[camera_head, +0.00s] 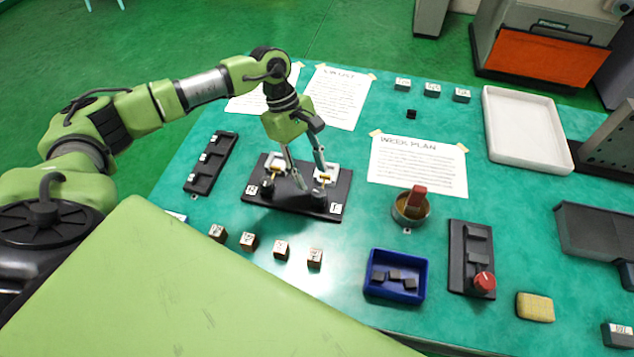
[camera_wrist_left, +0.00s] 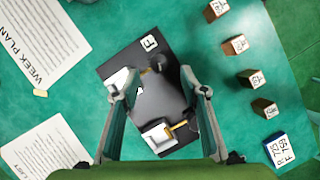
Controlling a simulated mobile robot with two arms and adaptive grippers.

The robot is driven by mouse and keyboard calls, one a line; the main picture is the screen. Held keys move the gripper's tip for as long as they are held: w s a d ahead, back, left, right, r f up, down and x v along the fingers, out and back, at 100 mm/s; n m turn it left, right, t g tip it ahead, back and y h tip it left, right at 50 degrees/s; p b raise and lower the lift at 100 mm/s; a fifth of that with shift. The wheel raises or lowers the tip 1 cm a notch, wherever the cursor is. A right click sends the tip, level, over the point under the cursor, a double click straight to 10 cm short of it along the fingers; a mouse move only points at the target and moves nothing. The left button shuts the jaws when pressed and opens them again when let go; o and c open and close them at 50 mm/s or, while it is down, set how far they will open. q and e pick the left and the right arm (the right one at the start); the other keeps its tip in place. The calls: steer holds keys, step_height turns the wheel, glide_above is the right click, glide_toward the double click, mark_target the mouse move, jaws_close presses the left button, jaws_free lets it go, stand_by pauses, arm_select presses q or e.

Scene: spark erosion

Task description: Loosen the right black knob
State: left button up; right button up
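A black plate (camera_head: 292,204) lies on the teal table with two white blocks, brass-coloured pins and two black knobs. The right black knob (camera_head: 318,192) stands near the plate's F-labelled end, the left black knob (camera_head: 267,188) near its other end. My left gripper (camera_head: 312,181) points down over the plate, fingers apart and empty. One fingertip is beside the right white block (camera_head: 326,172), the other between the two knobs in the picture. In the left wrist view the open fingers (camera_wrist_left: 160,94) straddle the plate (camera_wrist_left: 158,95). Contact with a knob cannot be told. My right gripper is not in view.
Several small labelled cubes (camera_head: 281,250) stand in front of the plate. A blue bin (camera_head: 396,296) and a round tin (camera_head: 410,220) are to the right. A black tray (camera_head: 195,187) lies left. Paper sheets (camera_head: 418,180) lie behind and right.

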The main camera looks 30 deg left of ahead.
mark_target(319, 192)
arm_select(q)
steer(key=p+x, duration=0.1)
steer(key=x, duration=0.4)
steer(key=shift+d+f, duration=0.1)
steer(key=shift+f, duration=0.25)
steer(key=shift+w+f, duration=0.1)
steer(key=shift+f, duration=0.05)
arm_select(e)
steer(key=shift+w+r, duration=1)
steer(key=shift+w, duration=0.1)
arm_select(q)
steer(key=c, duration=1.1)
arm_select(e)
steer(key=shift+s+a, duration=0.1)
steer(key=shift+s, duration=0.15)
